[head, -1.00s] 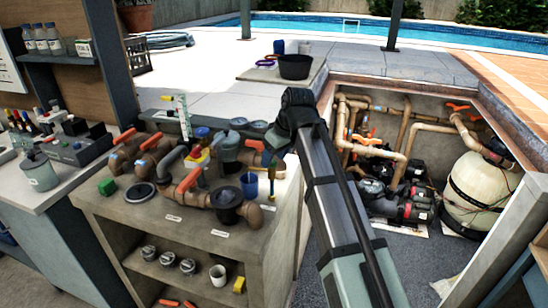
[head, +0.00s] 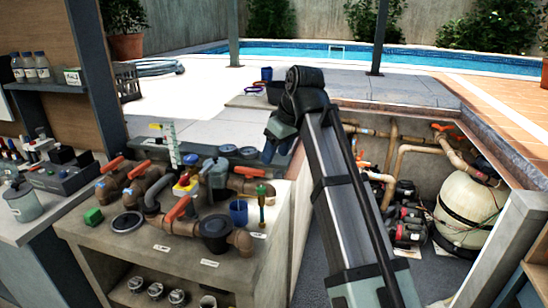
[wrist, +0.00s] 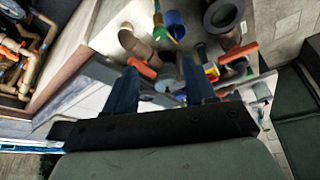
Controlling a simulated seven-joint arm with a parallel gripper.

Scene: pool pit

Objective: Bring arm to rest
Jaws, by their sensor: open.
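My arm (head: 335,185) reaches up from the bottom right in the head view and bends down at its far end. My gripper (head: 277,150) hangs at the bench's right back edge, partly hidden by its own wrist. In the wrist view its two dark blue fingers (wrist: 160,82) stand apart with nothing held between them. The pipework and cups on the bench show beyond the fingers.
The stone bench (head: 140,255) carries orange-handled valves (head: 178,208), a blue cup (head: 239,212) and a green block (head: 93,216). The pit with a cream filter tank (head: 467,210) and pumps lies to the right. Pale paving (head: 200,105) behind the bench is largely clear.

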